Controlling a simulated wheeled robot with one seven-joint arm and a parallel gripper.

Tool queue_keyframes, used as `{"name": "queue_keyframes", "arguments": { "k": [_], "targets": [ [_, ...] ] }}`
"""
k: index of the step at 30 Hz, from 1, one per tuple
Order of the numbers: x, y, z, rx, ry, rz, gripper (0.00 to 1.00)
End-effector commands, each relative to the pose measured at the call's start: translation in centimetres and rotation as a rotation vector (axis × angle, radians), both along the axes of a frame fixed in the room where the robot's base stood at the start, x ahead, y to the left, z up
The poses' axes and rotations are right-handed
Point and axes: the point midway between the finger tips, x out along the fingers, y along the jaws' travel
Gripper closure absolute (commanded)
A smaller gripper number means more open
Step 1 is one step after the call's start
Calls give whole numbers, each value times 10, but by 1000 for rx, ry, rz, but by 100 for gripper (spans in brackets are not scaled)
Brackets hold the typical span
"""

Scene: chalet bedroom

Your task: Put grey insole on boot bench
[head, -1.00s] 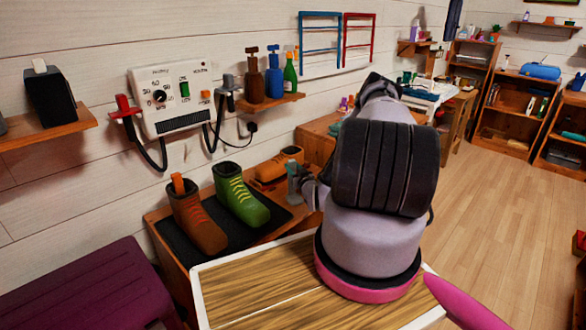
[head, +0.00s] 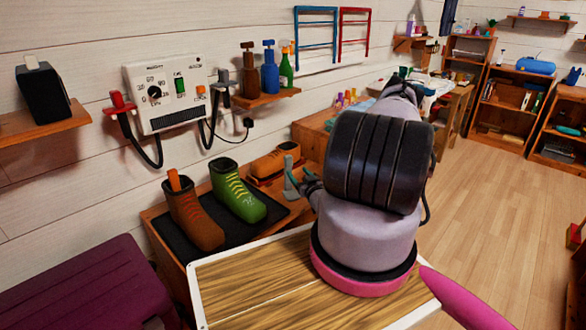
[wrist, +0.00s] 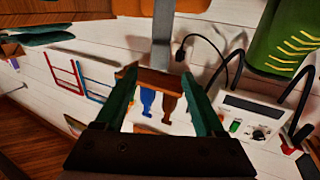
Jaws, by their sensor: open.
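The grey insole (head: 289,180) stands roughly upright at the right end of the dark mat on the wooden boot bench (head: 166,246). It looks like a narrow grey strip, and part of it is hard to make out beside my gripper. My gripper (head: 302,182) is open, with green fingers close to the insole's right side. In the wrist view, a grey strip (wrist: 163,30), apparently the insole, reaches down between the tips of my open gripper (wrist: 156,80). I cannot tell whether the fingers touch it.
A brown boot (head: 196,217) and a green boot (head: 237,192) stand on the mat. A tan shoe (head: 268,165) lies behind the insole. A wall control box (head: 170,95) and a shelf of bottles (head: 268,98) are above.

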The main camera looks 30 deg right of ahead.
Motion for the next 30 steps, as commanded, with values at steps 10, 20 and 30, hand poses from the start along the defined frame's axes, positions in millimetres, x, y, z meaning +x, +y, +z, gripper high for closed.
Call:
{"name": "queue_keyframes", "arguments": {
  "k": [10,20,30],
  "targets": [
    [-27,1,0,0,0,0,29],
    [13,-15,38,-42,150,73,29],
    [58,-23,150,-113,454,86,29]
  ]
}}
